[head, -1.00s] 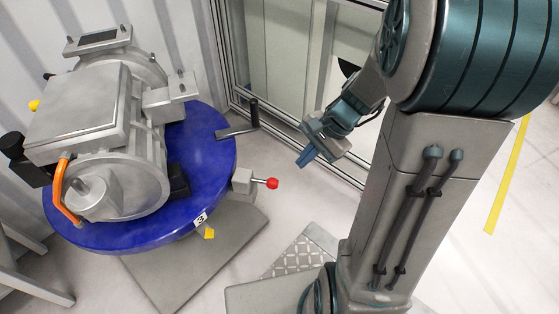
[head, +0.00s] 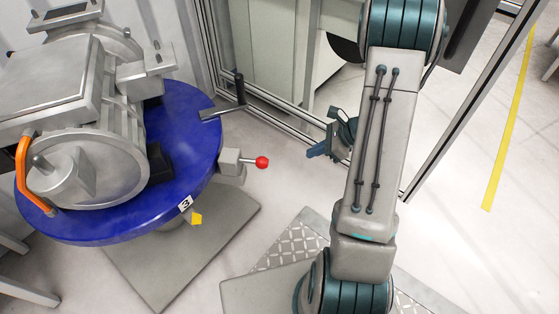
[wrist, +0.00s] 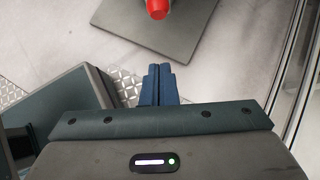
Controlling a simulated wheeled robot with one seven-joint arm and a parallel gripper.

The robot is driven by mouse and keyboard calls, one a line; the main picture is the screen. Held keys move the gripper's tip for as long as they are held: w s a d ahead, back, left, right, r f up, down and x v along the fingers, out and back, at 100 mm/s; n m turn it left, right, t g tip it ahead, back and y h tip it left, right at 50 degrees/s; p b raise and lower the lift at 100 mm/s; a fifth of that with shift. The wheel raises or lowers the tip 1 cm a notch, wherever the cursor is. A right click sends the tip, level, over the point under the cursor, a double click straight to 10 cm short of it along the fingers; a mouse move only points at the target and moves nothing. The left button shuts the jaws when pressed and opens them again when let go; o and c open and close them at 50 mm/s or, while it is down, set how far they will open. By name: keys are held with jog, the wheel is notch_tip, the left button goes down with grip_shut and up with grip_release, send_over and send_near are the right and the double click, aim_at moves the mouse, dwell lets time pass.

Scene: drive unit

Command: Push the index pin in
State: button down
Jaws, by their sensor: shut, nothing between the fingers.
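The index pin has a red ball knob (head: 262,162) on a short metal rod. The rod comes out of a grey block (head: 231,163) at the right edge of the blue round table (head: 190,150). A length of rod shows between knob and block. My gripper (head: 311,153) is to the right of the knob, apart from it, with its blue fingers pointing left. In the wrist view my gripper's fingers (wrist: 158,70) are together and empty, and the red knob (wrist: 158,8) shows at the top edge, beyond the fingertips.
A grey metal housing (head: 85,150) with an orange handle (head: 30,172) stands on the blue table. A dark lever handle (head: 239,90) rises at the table's back right. A framed glass enclosure (head: 290,70) stands behind. Floor between gripper and knob is clear.

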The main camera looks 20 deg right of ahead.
aim_at(262, 163)
jog(key=w+a+r+b+x, duration=0.1)
jog(key=a+r+b+x, duration=0.1)
jog(key=x, duration=1)
jog(key=shift+a+f+b, duration=0.25)
jog(key=shift+b, duration=0.05)
jog(key=shift+w, duration=0.15)
